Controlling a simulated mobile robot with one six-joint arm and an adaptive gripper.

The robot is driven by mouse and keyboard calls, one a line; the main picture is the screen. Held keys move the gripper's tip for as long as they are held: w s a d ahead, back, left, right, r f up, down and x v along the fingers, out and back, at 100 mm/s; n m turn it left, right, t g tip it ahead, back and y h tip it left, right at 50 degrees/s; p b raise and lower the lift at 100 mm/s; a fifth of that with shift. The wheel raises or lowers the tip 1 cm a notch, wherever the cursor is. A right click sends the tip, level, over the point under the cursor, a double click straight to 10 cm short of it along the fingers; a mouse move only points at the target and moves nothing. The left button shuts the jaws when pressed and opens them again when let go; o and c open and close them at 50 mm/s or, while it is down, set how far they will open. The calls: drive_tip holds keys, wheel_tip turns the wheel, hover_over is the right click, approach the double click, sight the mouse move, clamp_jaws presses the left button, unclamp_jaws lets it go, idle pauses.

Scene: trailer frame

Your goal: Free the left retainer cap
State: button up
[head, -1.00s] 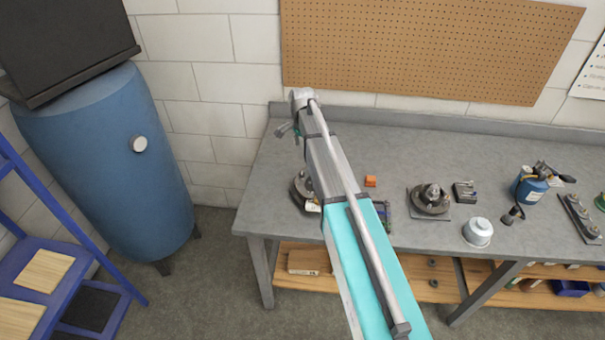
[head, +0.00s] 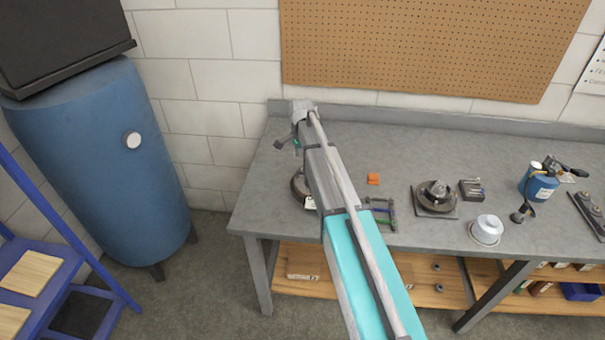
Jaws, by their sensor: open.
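A dark round hub-like assembly (head: 298,186) sits at the left end of the bench, mostly hidden behind my arm. A pale tag or label shows at its lower edge. I cannot make out a retainer cap on it. My gripper (head: 285,143) is above and behind this assembly at the end of the arm, small and partly hidden by the wrist. It is open, and nothing is seen held in it. A second dark hub assembly (head: 436,196) stands on a square plate to the right of my arm, clear of the gripper.
A blue tank (head: 100,170) stands left of the bench.

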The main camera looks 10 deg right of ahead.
sight(301, 170)
drive_tip(key=shift+f+b, duration=2.55)
drive_tip(key=shift+f, duration=0.3)
drive_tip(key=shift+c, duration=0.2)
